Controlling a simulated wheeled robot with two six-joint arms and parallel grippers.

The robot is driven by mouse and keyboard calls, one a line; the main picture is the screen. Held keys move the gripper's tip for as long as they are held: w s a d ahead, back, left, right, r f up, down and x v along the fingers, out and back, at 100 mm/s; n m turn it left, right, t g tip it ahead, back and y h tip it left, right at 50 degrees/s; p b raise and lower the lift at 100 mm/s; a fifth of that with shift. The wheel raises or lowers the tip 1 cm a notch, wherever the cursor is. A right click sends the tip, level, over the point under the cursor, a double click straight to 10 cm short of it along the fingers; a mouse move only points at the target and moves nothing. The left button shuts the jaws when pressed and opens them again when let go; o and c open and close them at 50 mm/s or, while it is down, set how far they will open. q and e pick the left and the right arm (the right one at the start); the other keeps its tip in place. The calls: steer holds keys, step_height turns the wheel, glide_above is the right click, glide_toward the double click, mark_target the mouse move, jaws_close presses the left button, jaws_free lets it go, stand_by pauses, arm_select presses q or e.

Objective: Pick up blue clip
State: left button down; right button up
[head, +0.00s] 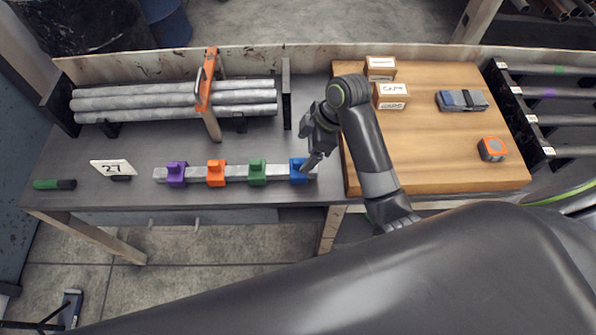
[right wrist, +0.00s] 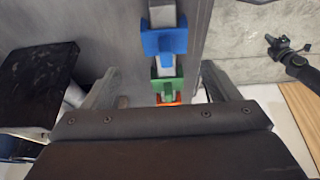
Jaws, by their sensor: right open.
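The blue clip (head: 298,171) sits at the right end of a light metal bar on the grey bench. It also shows at the top middle of the right wrist view (right wrist: 164,41). My right gripper (head: 307,160) is right at the blue clip in the head view and partly covers it. In the right wrist view its two fingers (right wrist: 160,88) stand wide apart, with nothing held between them. The green clip (head: 257,173), orange clip (head: 216,173) and purple clip (head: 177,174) sit along the same bar to the left.
A stack of grey pipes (head: 150,99) with an orange clamp (head: 206,80) lies behind the bar. A wooden board (head: 440,135) with small boxes (head: 391,96) and an orange tape measure (head: 492,149) is at the right.

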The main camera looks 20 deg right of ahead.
mark_target(300, 161)
steer(key=x, duration=0.3)
steer(key=s+x, duration=0.1)
steer(key=shift+w+a+f, duration=0.1)
steer(key=shift+a+f, duration=0.1)
steer(key=shift+f, duration=0.15)
steer(key=shift+w+a+f, duration=0.1)
steer(key=shift+a+f, duration=0.05)
steer(key=shift+f, duration=0.35)
steer(key=c, duration=1.1)
